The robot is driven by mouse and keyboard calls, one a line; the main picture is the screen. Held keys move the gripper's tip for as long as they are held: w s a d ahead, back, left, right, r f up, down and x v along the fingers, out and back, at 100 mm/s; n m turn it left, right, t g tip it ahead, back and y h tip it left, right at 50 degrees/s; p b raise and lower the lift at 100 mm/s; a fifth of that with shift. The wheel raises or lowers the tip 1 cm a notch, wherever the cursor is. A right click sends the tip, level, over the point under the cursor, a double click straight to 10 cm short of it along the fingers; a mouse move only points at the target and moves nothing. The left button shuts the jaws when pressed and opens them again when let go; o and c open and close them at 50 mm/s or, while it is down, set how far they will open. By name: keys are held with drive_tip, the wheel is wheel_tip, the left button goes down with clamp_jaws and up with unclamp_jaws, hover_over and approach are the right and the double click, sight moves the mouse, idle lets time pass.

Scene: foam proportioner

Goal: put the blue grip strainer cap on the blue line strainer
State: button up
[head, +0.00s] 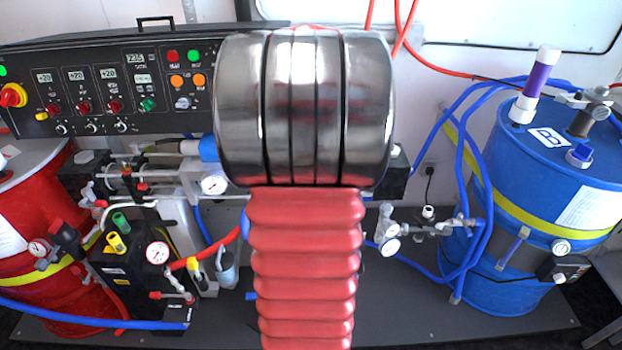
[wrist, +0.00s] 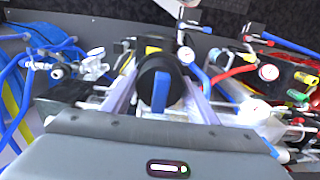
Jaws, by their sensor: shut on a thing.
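My gripper (wrist: 160,82) is shut on a round black cap with a blue grip bar (wrist: 161,92), the blue grip strainer cap. The cap sits between the two fingers, its blue bar towards the wrist camera. In the head view my own arm fills the middle and hides the gripper and the cap. The metal fittings of the blue line (head: 428,226) are left of the blue drum in the head view. They also show at the left of the wrist view (wrist: 60,70), apart from the cap. I cannot clearly tell which fitting is the blue line strainer.
The blue drum (head: 545,190) stands at right with blue hoses (head: 468,170) beside it. A red drum (head: 60,290) and a black pump unit (head: 130,265) stand at left. A control panel (head: 105,90) is behind. The grey base plate (head: 480,325) has bare room at the front right.

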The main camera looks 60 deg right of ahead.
drive_tip(key=shift+w, duration=0.1)
idle(0.4)
drive_tip(key=w+a+f+n, duration=0.3)
drive_tip(key=w+a, duration=0.5)
drive_tip(key=w, duration=0.4)
drive_tip(key=w+a+f+n, duration=0.25)
drive_tip(key=w+a, duration=0.45)
drive_tip(key=w, duration=0.4)
drive_tip(key=w+a+f+n, duration=0.1)
drive_tip(key=w+a, duration=0.3)
drive_tip(key=a, duration=0.5)
drive_tip(key=w+a+f+n, duration=0.2)
drive_tip(key=w+a+n, duration=0.1)
drive_tip(key=a, duration=0.7)
drive_tip(key=w+a+f+n, duration=0.2)
drive_tip(key=w+a+n, duration=0.1)
drive_tip(key=a, duration=0.6)
drive_tip(key=shift+w+a+f, duration=0.15)
drive_tip(key=shift+w, duration=0.7)
drive_tip(key=shift+s, duration=0.1)
